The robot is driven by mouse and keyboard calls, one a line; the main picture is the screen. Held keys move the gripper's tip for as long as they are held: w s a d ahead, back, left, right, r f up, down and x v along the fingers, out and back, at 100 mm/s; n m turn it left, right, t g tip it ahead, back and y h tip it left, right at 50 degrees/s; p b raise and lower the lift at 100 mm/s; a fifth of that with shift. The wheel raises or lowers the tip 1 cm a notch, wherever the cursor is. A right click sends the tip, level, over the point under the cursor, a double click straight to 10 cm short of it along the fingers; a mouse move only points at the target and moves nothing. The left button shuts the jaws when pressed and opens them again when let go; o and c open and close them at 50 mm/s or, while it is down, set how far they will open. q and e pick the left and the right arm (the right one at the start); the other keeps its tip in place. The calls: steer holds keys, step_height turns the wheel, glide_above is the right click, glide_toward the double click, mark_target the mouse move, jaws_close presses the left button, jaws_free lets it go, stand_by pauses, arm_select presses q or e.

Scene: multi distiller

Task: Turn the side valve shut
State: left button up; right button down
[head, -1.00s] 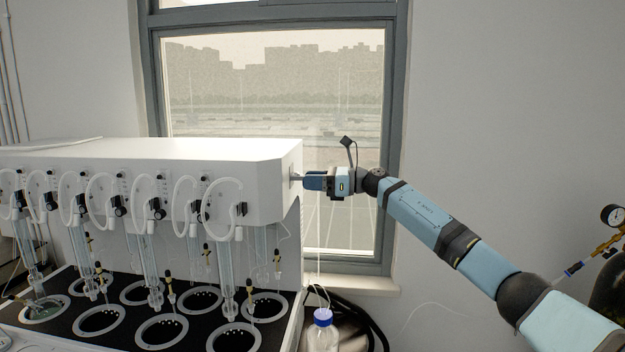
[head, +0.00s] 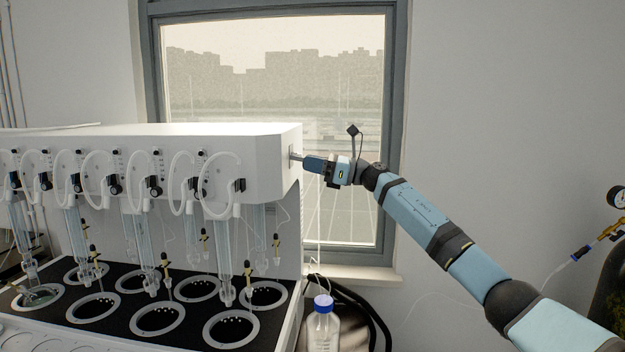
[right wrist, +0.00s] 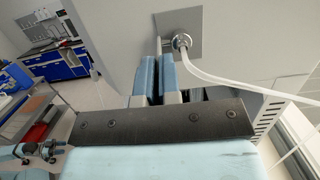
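The side valve (right wrist: 181,41) is a small metal fitting on a square grey plate on the end wall of the white distiller (head: 220,140). A thin metal lever (right wrist: 158,46) sits beside it. My right gripper (head: 306,161) is at this wall. In the right wrist view, its two blue fingers (right wrist: 158,75) are nearly together, with the lever at the narrow gap between their tips. It looks shut on the lever. In the head view the gripper hides most of the valve.
A white hose (right wrist: 235,88) runs from the valve past my right fingers. A blue-capped bottle (head: 323,325) stands below, near a window (head: 340,120). Glass tubes line the distiller's front. A gas gauge (head: 616,196) is at the far right.

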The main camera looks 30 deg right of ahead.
steer(key=f+t+y+b, duration=0.1)
steer(key=b, duration=0.3)
steer(key=f+y+b, duration=0.1)
steer(key=b, duration=0.2)
steer(key=shift+w+a+f+t+b, duration=0.1)
steer(key=shift+w+a+t+b, duration=0.1)
steer(key=shift+a+t+b, duration=0.15)
steer(key=shift+t+y+b, duration=0.35)
steer(key=shift+y+b, duration=0.25)
steer(key=shift+b, duration=0.4)
steer(key=shift+w+b, duration=0.1)
steer(key=shift+b, duration=0.2)
arm_select(q)
step_height(320, 180, down, 10)
steer(key=w, duration=0.1)
steer(key=shift+d+r+b, duration=0.25)
steer(key=shift+b, duration=0.2)
arm_select(e)
steer(key=shift+t+y, duration=0.3)
steer(key=shift+y, duration=0.1)
arm_select(q)
steer(key=shift+a, duration=0.1)
steer(key=shift+f, duration=0.1)
arm_select(e)
steer(key=c, duration=1.3)
jaws_free()
steer(key=shift+a, duration=0.1)
